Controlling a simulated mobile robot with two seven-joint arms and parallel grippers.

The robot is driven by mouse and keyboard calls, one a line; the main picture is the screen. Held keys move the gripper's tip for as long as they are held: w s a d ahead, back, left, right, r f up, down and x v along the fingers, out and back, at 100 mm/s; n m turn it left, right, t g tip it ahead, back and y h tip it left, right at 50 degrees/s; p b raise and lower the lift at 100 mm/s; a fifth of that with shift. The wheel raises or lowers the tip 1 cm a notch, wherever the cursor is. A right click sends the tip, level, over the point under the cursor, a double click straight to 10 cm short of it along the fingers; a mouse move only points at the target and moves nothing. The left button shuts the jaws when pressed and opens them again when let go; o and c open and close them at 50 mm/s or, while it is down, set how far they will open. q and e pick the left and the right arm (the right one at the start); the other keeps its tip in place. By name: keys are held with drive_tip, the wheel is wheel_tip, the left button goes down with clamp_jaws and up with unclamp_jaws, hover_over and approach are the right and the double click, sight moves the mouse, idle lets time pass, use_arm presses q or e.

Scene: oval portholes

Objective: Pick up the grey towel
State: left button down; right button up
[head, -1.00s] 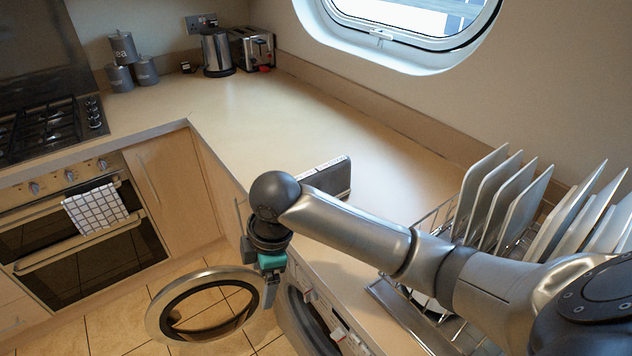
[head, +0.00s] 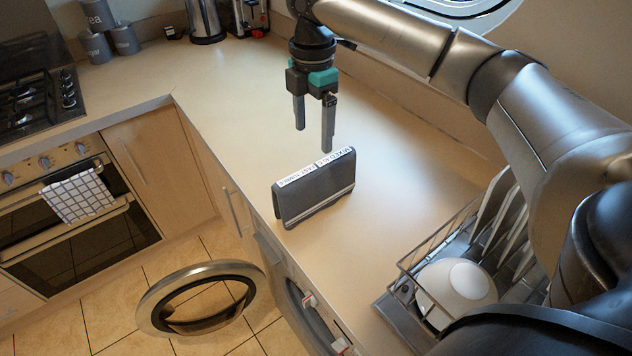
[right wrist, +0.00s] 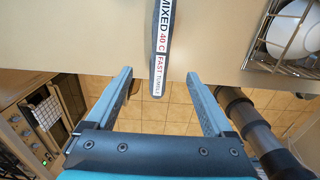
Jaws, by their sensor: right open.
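The grey towel (head: 315,198) stands folded on edge on the counter, near its front edge. It is dark grey, with a white printed strip along its top reading "MIXED 40 C FAST TUMBLE". My right gripper (head: 313,139) is open and empty, fingers pointing down, just above and behind the towel in the head view. In the right wrist view, the towel's near end (right wrist: 156,84) shows between the two fingers of the right gripper (right wrist: 159,74), apart from both. My left gripper is out of view.
A dish rack (head: 410,275) with plates and a white bowl (head: 456,288) stands to the right. A round open washer door (head: 200,295) hangs below the counter. A checked cloth (head: 78,197) hangs on the oven handle. The counter (head: 215,105) left of the towel is clear.

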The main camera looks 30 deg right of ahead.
sight(316, 176)
wheel_tip(316, 176, down, 8)
drive_tip(key=shift+r+b, duration=0.1)
drive_tip(key=shift+b, duration=0.3)
drive_tip(key=f, duration=0.5)
drive_tip(key=shift+d+b, duration=0.35)
clamp_jaws()
